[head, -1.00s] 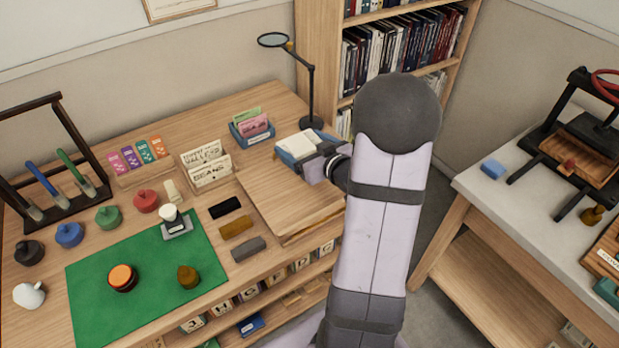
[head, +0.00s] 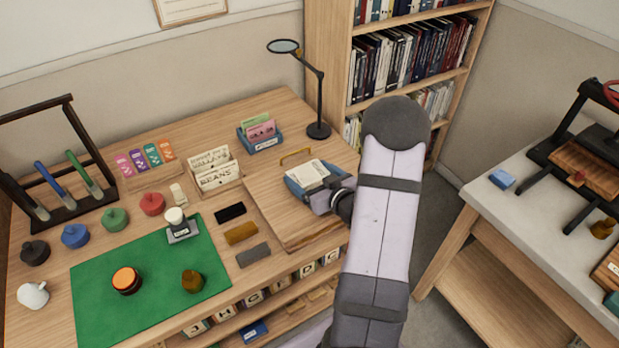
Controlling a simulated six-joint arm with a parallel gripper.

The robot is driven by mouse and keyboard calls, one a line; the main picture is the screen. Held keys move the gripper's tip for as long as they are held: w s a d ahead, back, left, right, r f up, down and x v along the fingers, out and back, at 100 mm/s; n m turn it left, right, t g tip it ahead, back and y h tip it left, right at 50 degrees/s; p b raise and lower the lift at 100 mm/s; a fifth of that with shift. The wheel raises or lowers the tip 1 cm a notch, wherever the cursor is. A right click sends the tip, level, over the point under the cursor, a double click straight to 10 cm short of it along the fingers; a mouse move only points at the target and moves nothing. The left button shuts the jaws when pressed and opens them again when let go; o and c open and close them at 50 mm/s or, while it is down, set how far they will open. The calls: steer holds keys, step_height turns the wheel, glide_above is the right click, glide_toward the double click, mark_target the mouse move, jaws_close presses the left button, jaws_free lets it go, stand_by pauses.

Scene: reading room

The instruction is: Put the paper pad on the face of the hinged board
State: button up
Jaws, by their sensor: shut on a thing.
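The paper pad (head: 309,174) shows a white printed top with blue around it. My gripper (head: 326,197) is shut on its near right side; the fingertips are partly hidden by the wrist. The hinged board (head: 268,193) is a flat, pale wooden panel on the desk, with a brass handle (head: 295,156) near its far edge. The pad is over the right part of the board's face. I cannot tell whether it touches the board or hangs just above it.
A lamp (head: 319,131) stands behind the board, and a blue card holder (head: 265,143) at its far left. Dark, brown and grey blocks (head: 241,232) lie along its left side. A green mat (head: 130,283) with stamps is further left. The bookcase (head: 330,70) rises behind.

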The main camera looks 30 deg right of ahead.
steer(key=shift+f, duration=0.6)
steer(key=shift+f, duration=0.2)
steer(key=o, duration=1.1)
steer(key=shift+r, duration=0.15)
